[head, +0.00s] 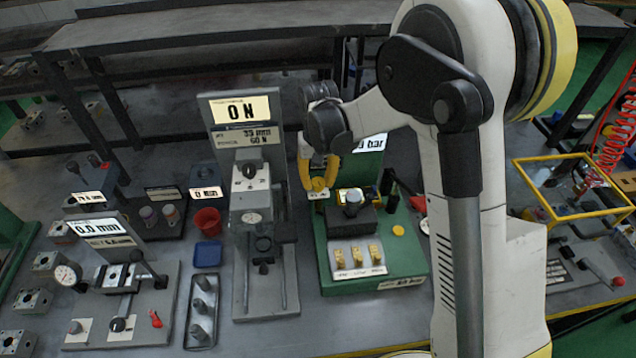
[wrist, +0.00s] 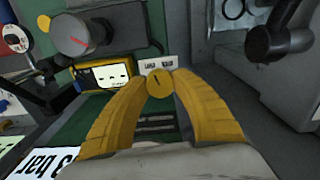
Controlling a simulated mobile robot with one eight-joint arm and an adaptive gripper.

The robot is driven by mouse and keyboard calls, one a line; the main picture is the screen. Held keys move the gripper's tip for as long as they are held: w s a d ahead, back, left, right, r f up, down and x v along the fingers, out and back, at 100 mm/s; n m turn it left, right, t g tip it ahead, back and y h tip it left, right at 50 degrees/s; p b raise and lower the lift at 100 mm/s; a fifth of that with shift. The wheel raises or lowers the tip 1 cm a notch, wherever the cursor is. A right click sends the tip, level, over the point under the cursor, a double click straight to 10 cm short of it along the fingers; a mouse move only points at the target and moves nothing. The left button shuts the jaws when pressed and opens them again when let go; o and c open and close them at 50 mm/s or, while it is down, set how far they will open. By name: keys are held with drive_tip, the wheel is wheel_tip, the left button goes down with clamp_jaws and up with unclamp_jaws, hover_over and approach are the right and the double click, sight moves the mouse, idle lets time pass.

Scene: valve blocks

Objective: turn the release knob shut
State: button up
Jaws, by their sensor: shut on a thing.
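My gripper (wrist: 159,84) has yellow fingers, and in the wrist view their tips are closed on the sides of a small round yellow knob with a dark line on its face. I take this knob (wrist: 158,86) to be the release knob. In the head view my gripper (head: 320,184) reaches down to the back left of the green test stand (head: 420,268), and the knob shows between the fingers. A small white two-part label (wrist: 158,62) sits just beyond the knob in the wrist view; its lettering is too small to read.
A dark block with a grey round knob (head: 352,203) stands on the green stand, close right of my gripper. A yellow-cased meter (wrist: 108,76) is beside the fingers. The grey force tester (head: 250,195) stands close left. A display reading in bar is partly hidden behind my arm.

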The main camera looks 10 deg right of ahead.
sight(318, 181)
drive_tip(key=shift+n+b, duration=0.3)
drive_tip(key=shift+n, duration=1.4)
drive_tip(key=o, duration=1.2)
wheel_tip(318, 181, up, 12)
